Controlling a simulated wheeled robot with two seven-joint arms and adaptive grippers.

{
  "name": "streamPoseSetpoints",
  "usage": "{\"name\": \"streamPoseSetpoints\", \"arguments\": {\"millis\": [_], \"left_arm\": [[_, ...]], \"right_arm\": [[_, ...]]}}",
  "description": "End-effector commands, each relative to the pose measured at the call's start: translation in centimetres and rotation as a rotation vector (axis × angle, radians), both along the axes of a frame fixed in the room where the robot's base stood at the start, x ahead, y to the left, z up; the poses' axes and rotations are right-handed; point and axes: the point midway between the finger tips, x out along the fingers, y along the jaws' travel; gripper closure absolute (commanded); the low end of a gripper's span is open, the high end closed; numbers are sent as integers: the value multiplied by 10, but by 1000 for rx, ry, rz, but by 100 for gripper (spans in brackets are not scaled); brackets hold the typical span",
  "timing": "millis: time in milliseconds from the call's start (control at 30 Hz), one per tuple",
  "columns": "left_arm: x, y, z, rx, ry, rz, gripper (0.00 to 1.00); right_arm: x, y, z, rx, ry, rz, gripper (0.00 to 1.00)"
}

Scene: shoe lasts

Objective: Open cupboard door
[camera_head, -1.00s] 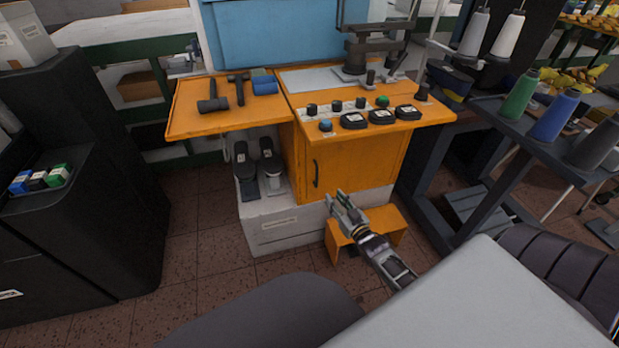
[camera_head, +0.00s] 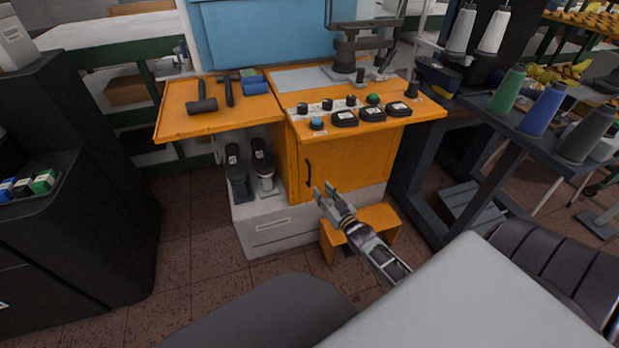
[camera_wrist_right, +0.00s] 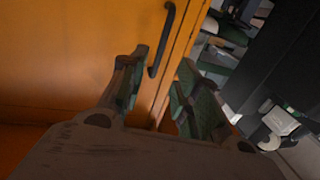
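The orange cupboard door (camera_head: 350,162) is on the front of the machine, under the control panel, and looks shut. Its dark curved handle (camera_head: 308,174) is at the door's left edge. My right gripper (camera_head: 322,191) is just below and right of the handle in the head view. In the right wrist view the gripper (camera_wrist_right: 158,90) has its two green-padded fingers apart, with nothing between them. There the handle (camera_wrist_right: 165,40) stands ahead, beyond the fingertips and close to the left finger. I cannot tell that they touch. My left gripper is not in view.
An orange step (camera_head: 378,220) stands on the floor below the door. A white base (camera_head: 270,236) is under the cupboard. An orange side shelf (camera_head: 180,122) holds hammers. A table with thread cones (camera_head: 547,110) is at right.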

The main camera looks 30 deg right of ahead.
Motion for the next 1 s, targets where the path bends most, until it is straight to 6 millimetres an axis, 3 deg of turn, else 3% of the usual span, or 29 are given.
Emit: {"name": "streamPoseSetpoints", "arguments": {"millis": [333,1000], "left_arm": [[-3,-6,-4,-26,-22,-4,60],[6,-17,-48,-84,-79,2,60]], "right_arm": [[32,-2,0,-1,-2,0,68],[87,-4,0,0,-1,0,68]]}}
